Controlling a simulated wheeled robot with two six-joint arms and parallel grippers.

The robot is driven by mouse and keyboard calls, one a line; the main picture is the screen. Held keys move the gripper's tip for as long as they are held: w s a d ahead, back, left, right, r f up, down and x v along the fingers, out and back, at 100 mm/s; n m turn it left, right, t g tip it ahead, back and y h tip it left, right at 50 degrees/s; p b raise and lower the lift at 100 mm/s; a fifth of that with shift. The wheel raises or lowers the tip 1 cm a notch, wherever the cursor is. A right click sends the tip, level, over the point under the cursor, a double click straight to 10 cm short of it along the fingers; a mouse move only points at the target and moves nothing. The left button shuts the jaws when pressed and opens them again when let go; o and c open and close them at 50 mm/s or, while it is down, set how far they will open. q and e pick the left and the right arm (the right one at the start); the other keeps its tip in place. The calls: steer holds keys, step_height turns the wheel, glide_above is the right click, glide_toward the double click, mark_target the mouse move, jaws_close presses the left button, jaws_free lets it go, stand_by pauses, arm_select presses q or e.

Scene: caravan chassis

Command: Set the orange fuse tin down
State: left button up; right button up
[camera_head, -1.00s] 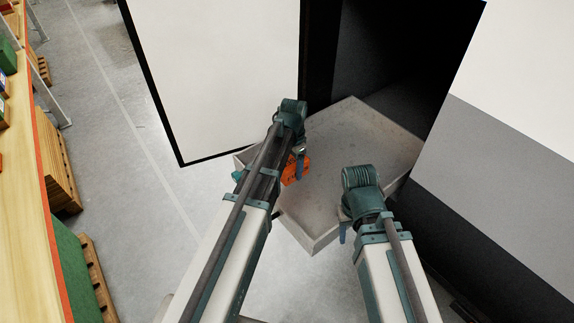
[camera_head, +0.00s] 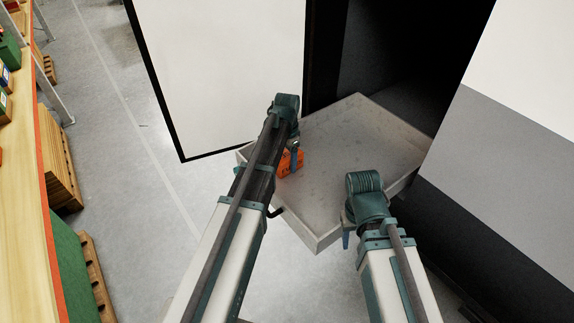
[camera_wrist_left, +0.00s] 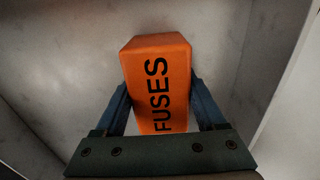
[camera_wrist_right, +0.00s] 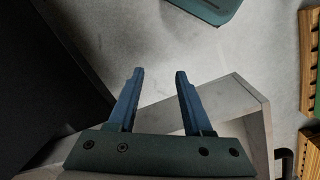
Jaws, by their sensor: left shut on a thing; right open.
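The orange fuse tin (camera_head: 286,163) is at the left part of a grey tray (camera_head: 355,165), partly hidden by my left arm. In the left wrist view the tin (camera_wrist_left: 156,75), marked FUSES, sits between the blue fingers of my left gripper (camera_wrist_left: 162,105), which are shut on it. Grey tray surface shows behind it; I cannot tell whether the tin touches the tray floor. My right gripper (camera_head: 346,240) is at the tray's front right edge. In the right wrist view my right gripper (camera_wrist_right: 154,100) has its fingers apart with nothing between them.
The tray, with low walls, juts out of a dark opening (camera_head: 395,60). A white door panel (camera_head: 220,70) stands at its left, a white and grey wall (camera_head: 510,130) at its right. Most of the tray floor is bare. Wooden pallets (camera_head: 60,170) and shelving stand far left.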

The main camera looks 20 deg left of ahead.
mark_target(287, 154)
arm_select(q)
steer(key=shift+r, duration=0.1)
steer(key=shift+f, duration=0.2)
steer(key=o, duration=1.6)
steer(key=shift+c, duration=0.2)
steer(key=shift+r, duration=0.1)
step_height(287, 154, up, 12)
steer(key=p, duration=1.2)
steer(key=shift+r, duration=0.15)
steer(key=s+d+n, duration=0.1)
steer(key=s+d, duration=0.3)
steer(key=s, duration=0.4)
steer(key=s+d+n, duration=0.1)
steer(key=s+d, duration=0.4)
steer(key=s, duration=0.3)
steer(key=s+d+n+y, duration=0.1)
steer(key=s+d, duration=0.3)
steer(key=s, duration=0.4)
steer(key=shift+d+n, duration=0.15)
steer(key=shift+n, duration=0.25)
